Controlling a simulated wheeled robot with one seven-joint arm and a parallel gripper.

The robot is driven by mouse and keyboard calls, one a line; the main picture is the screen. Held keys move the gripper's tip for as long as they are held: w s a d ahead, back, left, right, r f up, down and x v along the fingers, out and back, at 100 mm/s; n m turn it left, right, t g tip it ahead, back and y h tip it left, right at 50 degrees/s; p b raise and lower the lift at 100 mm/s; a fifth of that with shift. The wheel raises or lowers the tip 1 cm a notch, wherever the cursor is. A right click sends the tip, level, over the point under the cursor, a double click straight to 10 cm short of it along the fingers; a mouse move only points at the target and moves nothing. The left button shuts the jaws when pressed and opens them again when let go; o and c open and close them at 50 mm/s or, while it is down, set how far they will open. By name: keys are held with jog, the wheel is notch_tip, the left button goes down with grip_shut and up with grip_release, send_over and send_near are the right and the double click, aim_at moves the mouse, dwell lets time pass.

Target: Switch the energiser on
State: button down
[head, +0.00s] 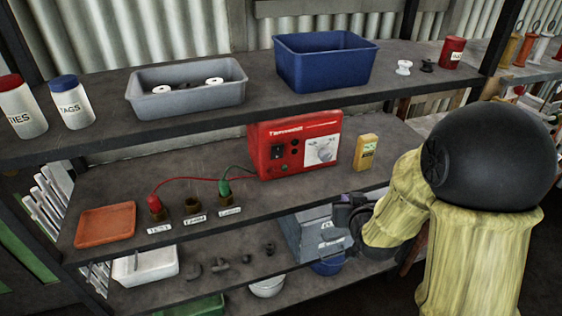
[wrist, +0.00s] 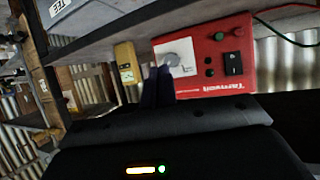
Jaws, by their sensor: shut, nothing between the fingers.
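The energiser (head: 262,160) is a red box on the middle shelf, with a white dial plate (head: 321,150) on the right of its front. A black switch (head: 277,152) sits on the left of its front; I cannot tell its position. In the wrist view the energiser (wrist: 212,84) appears upside down, with its switch (wrist: 233,63) to the right of the dial. My gripper (head: 330,233) is in front of the shelf edge, below and to the right of the energiser. In the wrist view its fingers (wrist: 158,84) are together, empty, overlapping the dial side in the picture.
A yellow tester (head: 366,152) stands right of the energiser. Red and green leads run left to a red clip (head: 154,203) and a green clip (head: 224,188). An orange tray (head: 105,225) is further left.

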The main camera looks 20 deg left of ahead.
aim_at(278, 148)
jog(key=s+a+n+t+y+b, duration=0.1)
jog(key=a+n+t+y+b, duration=0.2)
jog(key=a+y, duration=0.4)
jog(key=a+t+b, duration=0.1)
jog(key=a, duration=0.4)
jog(key=shift+a+t+y, duration=0.3)
jog(key=shift+t, duration=0.1)
jog(key=shift+f, duration=0.1)
jog(key=p+x, duration=0.3)
jog(key=x, duration=1.1)
jog(key=shift+w+d, duration=0.1)
